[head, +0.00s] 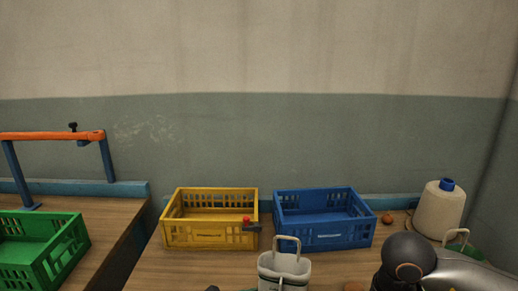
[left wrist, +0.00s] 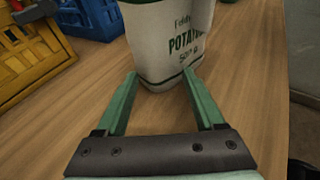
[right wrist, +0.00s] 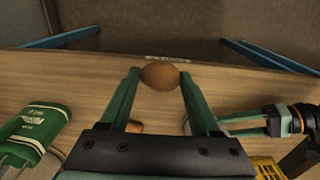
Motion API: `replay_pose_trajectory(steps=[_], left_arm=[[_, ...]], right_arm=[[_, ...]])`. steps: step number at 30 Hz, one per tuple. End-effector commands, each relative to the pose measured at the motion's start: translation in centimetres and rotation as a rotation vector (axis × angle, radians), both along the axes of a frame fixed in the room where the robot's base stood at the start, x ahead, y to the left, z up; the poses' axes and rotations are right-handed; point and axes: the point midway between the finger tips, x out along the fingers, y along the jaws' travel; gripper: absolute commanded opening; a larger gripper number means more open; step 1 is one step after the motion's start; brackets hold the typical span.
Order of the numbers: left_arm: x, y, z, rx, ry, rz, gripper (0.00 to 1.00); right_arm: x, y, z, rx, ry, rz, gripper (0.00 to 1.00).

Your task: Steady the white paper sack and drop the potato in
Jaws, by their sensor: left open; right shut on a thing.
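The white paper sack (head: 284,268) stands upright at the bottom middle of the head view, its loop handle raised. In the left wrist view the sack (left wrist: 168,45) shows green print reading "POTATO". My left gripper (left wrist: 160,74) is open, its fingertips pointing at the sack's lower part; I cannot tell whether they touch it. My right gripper (right wrist: 160,76) is shut on the brown potato (right wrist: 159,75), held between its fingertips. In the right wrist view my left gripper comes in from the right; the white sack is mostly hidden there behind my right gripper.
A yellow crate (head: 210,240) and a blue crate (head: 325,242) stand behind the sack. A cone of thread (head: 440,210) stands at right, with a small brown round thing (head: 387,218) near it. A green and white sack (right wrist: 38,128) lies left in the right wrist view.

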Motion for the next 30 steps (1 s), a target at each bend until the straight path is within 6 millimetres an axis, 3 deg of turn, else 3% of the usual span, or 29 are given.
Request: replay_pose_trajectory(steps=[2,17,24,30], left_arm=[[-0.01,0.02,-0.01,0.000,0.000,0.000,0.57],[-0.02,0.02,-0.02,0.000,0.000,0.000,0.01],[-0.01,0.02,-0.01,0.000,0.000,0.000,0.00],[-0.01,0.02,-0.01,0.000,0.000,0.000,0.21]], right_arm=[[0.00,0.01,0.01,0.000,0.000,0.000,0.23],[0.00,0.00,0.01,0.000,0.000,0.000,0.23],[0.00,0.00,0.01,0.000,0.000,0.000,0.23],[0.00,0.00,0.01,0.000,0.000,0.000,0.23]])
